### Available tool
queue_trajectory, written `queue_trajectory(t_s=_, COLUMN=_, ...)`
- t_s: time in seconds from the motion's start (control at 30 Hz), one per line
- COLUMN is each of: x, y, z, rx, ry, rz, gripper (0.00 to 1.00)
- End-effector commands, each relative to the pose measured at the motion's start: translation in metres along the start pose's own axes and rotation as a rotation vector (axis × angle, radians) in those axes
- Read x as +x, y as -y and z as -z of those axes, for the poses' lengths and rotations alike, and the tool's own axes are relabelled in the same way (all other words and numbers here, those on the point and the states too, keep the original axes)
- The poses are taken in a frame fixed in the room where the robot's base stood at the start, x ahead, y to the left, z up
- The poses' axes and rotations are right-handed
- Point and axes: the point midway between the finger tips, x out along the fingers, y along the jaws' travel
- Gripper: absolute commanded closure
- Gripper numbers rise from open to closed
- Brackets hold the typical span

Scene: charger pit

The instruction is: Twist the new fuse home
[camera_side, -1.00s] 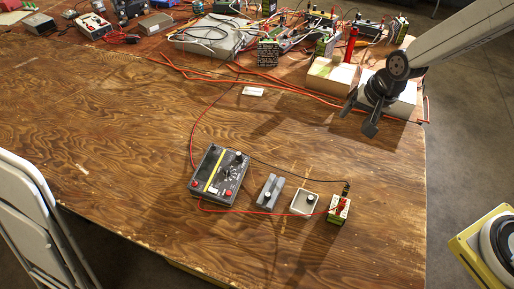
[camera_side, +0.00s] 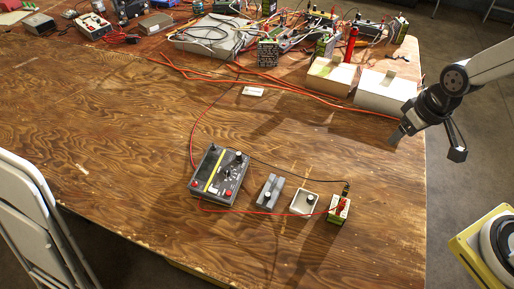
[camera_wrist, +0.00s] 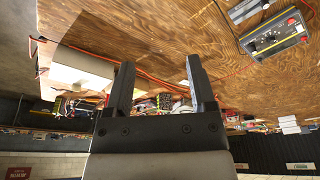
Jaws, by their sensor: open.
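No part is plainly recognisable as the new fuse. My gripper (camera_side: 428,146) is open and empty at the table's right edge, well above and away from these. Its spread fingers also show in the wrist view (camera_wrist: 160,64).
Red cables (camera_side: 290,87) and crowded electrical gear (camera_side: 215,36) fill the back. A white folding chair (camera_side: 40,215) is at the left. The middle of the table is clear.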

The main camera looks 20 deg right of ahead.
Motion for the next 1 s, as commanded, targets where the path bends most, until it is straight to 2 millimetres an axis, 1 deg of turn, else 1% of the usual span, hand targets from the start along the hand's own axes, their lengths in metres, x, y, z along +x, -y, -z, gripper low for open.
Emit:
queue_trajectory(t_s=0.17, x=0.010, y=0.014, z=0.030, rx=-0.070, ry=-0.005, rz=0.022, gripper=0.29)
queue_trajectory(t_s=0.23, x=0.016, y=0.022, z=0.045, rx=-0.109, ry=-0.009, rz=0.034, gripper=0.29)
queue_trajectory(t_s=0.47, x=0.044, y=0.058, z=0.099, rx=-0.257, ry=-0.027, rz=0.081, gripper=0.29)
queue_trajectory(t_s=0.7, x=0.080, y=0.104, z=0.146, rx=-0.414, ry=-0.052, rz=0.131, gripper=0.29)
queue_trajectory(t_s=0.87, x=0.107, y=0.139, z=0.169, rx=-0.516, ry=-0.070, rz=0.164, gripper=0.29)
queue_trajectory(t_s=1.0, x=0.133, y=0.171, z=0.184, rx=-0.608, ry=-0.088, rz=0.194, gripper=0.29)
